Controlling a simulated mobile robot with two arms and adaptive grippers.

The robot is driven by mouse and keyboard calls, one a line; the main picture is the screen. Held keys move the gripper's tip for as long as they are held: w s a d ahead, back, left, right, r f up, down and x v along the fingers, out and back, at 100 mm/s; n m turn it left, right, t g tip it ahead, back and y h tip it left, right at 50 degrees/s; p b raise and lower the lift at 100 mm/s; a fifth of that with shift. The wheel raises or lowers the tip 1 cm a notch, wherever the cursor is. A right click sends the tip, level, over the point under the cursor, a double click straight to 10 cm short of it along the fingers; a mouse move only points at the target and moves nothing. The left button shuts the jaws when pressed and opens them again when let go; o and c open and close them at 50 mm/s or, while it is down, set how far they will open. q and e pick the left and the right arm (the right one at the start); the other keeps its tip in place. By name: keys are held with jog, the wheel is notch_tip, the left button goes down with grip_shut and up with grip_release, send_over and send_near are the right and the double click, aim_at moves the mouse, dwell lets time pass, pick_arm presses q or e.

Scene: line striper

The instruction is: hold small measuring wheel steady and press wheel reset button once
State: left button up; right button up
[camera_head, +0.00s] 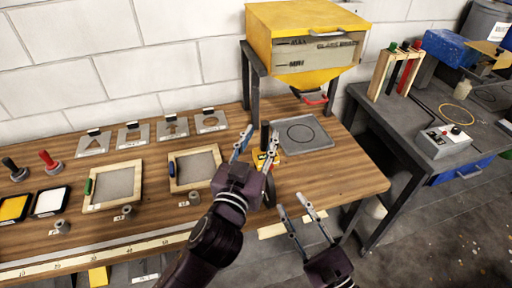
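What looks like the small measuring wheel, with a black upright handle (264,134) and a yellow part (258,158), stands on the wooden bench, largely hidden by my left gripper. A dark round edge (270,190), perhaps its wheel, shows beside that gripper. My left gripper (260,137) is open, its fingers spread on either side of the black handle. A gap shows on the handle's left; I cannot tell whether the right finger touches it. My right gripper (290,202) is open and empty by the bench's front edge. I cannot make out the reset button.
A grey plate with a circle (302,134) lies right of the wheel, below a yellow hopper (300,30) on a dark stand. Two wooden frames (195,167) lie to the left. A grey side table (425,110) holds a control box (444,141). Bare bench lies at right.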

aim_at(263, 131)
pick_arm(q)
jog(key=shift+x, duration=1.9)
grip_shut()
pick_arm(e)
jog(key=shift+c, duration=0.4)
grip_shut()
